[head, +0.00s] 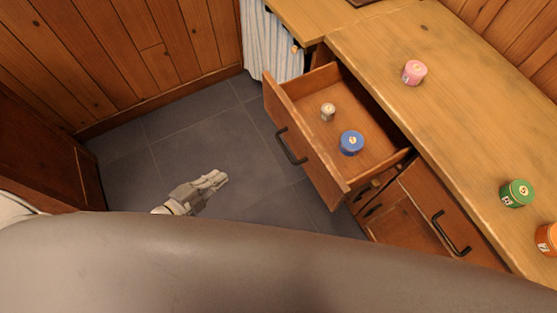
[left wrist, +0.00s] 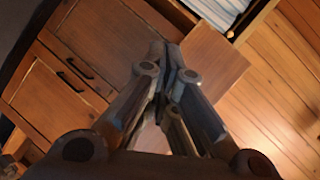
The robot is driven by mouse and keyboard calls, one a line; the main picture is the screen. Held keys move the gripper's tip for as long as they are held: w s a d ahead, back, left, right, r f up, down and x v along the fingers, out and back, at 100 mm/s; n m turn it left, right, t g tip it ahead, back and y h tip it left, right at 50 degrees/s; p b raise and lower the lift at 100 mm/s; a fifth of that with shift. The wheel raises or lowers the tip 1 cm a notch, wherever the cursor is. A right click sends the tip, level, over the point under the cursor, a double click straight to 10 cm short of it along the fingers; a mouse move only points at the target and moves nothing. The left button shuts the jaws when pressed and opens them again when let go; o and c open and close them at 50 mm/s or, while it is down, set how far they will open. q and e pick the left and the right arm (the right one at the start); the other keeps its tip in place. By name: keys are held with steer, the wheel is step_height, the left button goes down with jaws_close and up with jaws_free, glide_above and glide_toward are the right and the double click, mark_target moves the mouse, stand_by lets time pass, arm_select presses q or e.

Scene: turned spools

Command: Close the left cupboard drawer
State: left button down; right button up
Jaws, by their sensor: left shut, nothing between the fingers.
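The left cupboard drawer (head: 317,165) is pulled well out from under the wooden counter in the head view. Its front carries a dark bar handle (head: 290,147). Inside lie a blue spool (head: 351,143) and a small pale spool (head: 328,112). My left gripper (head: 218,181) is shut and empty, over the floor to the left of the drawer front and apart from it. In the left wrist view its closed fingers (left wrist: 172,62) fill the middle, with cupboard fronts behind. My right gripper is not in view.
On the counter (head: 440,110) stand a pink spool (head: 414,73), a green spool (head: 517,193) and an orange spool (head: 547,238). A closed cupboard door (head: 410,215) is beside the drawer. A striped curtain (head: 270,48) hangs behind. The tiled floor (head: 200,135) left of the drawer is clear.

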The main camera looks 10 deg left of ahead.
arm_select(q)
steer(key=s+d+r+m+g+h+b, duration=0.1)
steer(key=s+d+r+m+g+h, duration=0.15)
steer(key=d+r+m+h, duration=0.6)
steer(key=w+d+f+m+y+p, duration=0.1)
steer(key=w+d+y, duration=0.2)
steer(key=w+d, duration=0.5)
steer(key=shift+w+d+f+p, duration=0.2)
steer(key=shift+d+p, duration=0.15)
steer(key=shift+d, duration=0.15)
steer(key=x, duration=0.4)
steer(key=r+x, duration=0.1)
steer(key=x, duration=0.3)
steer(key=r+x, duration=0.1)
steer(key=x, duration=0.3)
steer(key=shift+w+d+r, duration=0.1)
steer(key=shift+d+r, duration=0.1)
steer(key=shift+d, duration=0.05)
steer(key=b+x, duration=0.1)
steer(key=x, duration=0.2)
steer(key=r+b+x, duration=0.1)
steer(key=x, duration=0.3)
steer(key=r+b+x, duration=0.1)
steer(key=x, duration=0.2)
steer(key=shift+w+d, duration=0.4)
steer(key=shift+d, duration=0.1)
steer(key=shift+w+d, duration=0.15)
steer(key=shift+d+r, duration=0.1)
steer(key=shift+r, duration=0.2)
